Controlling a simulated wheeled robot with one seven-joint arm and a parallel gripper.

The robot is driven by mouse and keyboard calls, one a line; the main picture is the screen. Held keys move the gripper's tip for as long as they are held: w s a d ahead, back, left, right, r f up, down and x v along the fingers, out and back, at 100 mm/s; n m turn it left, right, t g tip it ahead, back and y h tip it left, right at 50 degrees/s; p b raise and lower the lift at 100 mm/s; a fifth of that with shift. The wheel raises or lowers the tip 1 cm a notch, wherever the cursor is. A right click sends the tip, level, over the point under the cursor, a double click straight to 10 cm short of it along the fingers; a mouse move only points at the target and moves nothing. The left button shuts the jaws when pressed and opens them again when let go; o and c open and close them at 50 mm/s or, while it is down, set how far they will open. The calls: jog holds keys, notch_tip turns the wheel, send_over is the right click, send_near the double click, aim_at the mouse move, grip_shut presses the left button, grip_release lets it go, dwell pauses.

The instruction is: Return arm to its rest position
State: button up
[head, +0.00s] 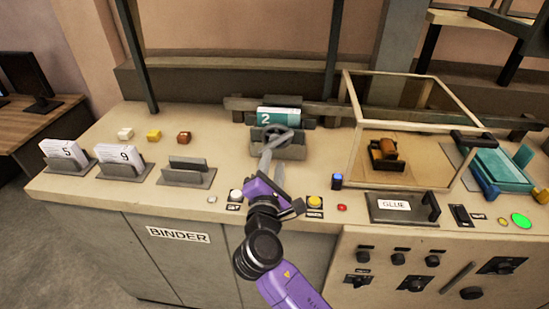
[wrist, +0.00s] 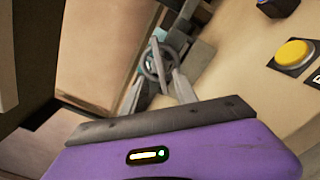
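My gripper (head: 271,156) is at the end of my purple arm, over the middle of the counter. It is close to a grey handwheel (head: 281,138) on a binder press (head: 290,153). In the wrist view my gripper's two grey fingers (wrist: 160,88) stand apart with nothing seen held between them. The handwheel (wrist: 158,60) shows just beyond the fingertips; whether they touch it I cannot tell. A teal and white block marked 2 (head: 279,117) sits at the press, behind the wheel.
Holders with cards marked 5 (head: 66,154) and 9 (head: 121,155) and an empty holder (head: 188,171) stand left. A clear-walled glue case (head: 353,117) stands right, by a yellow button (head: 315,202) and a teal tray (head: 502,168). A post (head: 139,55) rises behind.

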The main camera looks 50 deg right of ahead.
jog(key=shift+s+a, duration=0.35)
jog(key=shift+a, duration=0.1)
dwell(0.3)
jog(key=a+f+m+t+y, duration=0.35)
jog(key=a+t+y, duration=0.35)
jog(key=a, duration=0.4)
jog(key=s+a+f+m+y+b, duration=0.25)
jog(key=s+a+m+y, duration=0.3)
jog(key=s, duration=0.55)
jog(key=s+a+f+m+g+y+b, duration=0.1)
jog(key=s+f+m, duration=0.1)
jog(key=s, duration=0.9)
jog(key=s+a+f+m+g+b, duration=0.1)
jog(key=s+m, duration=0.3)
jog(key=s, duration=0.8)
jog(key=shift+f+m+g+y+b, duration=0.4)
jog(key=shift+f+g+b, duration=0.1)
jog(key=shift+f+g, duration=0.15)
